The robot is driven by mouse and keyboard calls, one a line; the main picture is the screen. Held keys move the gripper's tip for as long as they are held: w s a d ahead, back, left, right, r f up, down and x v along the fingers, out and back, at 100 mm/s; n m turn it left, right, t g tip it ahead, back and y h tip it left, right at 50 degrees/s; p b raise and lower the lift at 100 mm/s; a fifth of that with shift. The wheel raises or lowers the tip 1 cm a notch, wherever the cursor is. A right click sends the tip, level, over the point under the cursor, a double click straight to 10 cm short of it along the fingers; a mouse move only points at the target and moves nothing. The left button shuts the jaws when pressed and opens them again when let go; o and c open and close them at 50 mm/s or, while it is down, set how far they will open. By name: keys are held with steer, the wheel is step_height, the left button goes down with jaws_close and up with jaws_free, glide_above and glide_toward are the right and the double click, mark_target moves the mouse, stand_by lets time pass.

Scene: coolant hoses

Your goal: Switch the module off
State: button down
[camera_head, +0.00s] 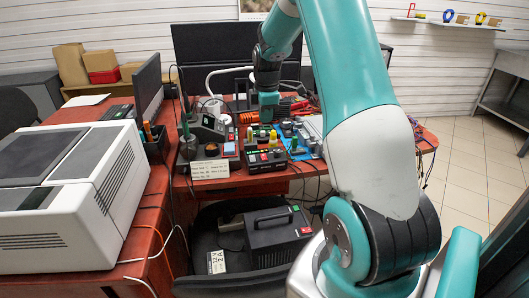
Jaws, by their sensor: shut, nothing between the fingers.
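My gripper (267,114) hangs over the red-brown table (207,187), pointing down above the cluster of devices. It is shut and looks empty. Below it, near the table's front edge, is a black module (266,160) with a small green display and a red part on its front. Yellow-topped parts stand just behind it. I cannot tell from this view which device is the task's module, or make out its switch. My gripper appears apart from the devices, but the exact gap is unclear.
A grey and white machine (62,195) fills the left. A black box with a handle (277,236) sits low in front of the table. A small label card (210,169) stands at the table edge. Dark monitors (215,45) stand behind. Cables hang at the right edge.

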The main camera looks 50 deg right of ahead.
mark_target(264, 155)
steer(key=f, duration=0.4)
steer(key=w+f+p, duration=0.1)
steer(key=f, duration=0.4)
steer(key=d+f, duration=0.1)
steer(key=f, duration=0.4)
steer(key=shift+w, duration=0.2)
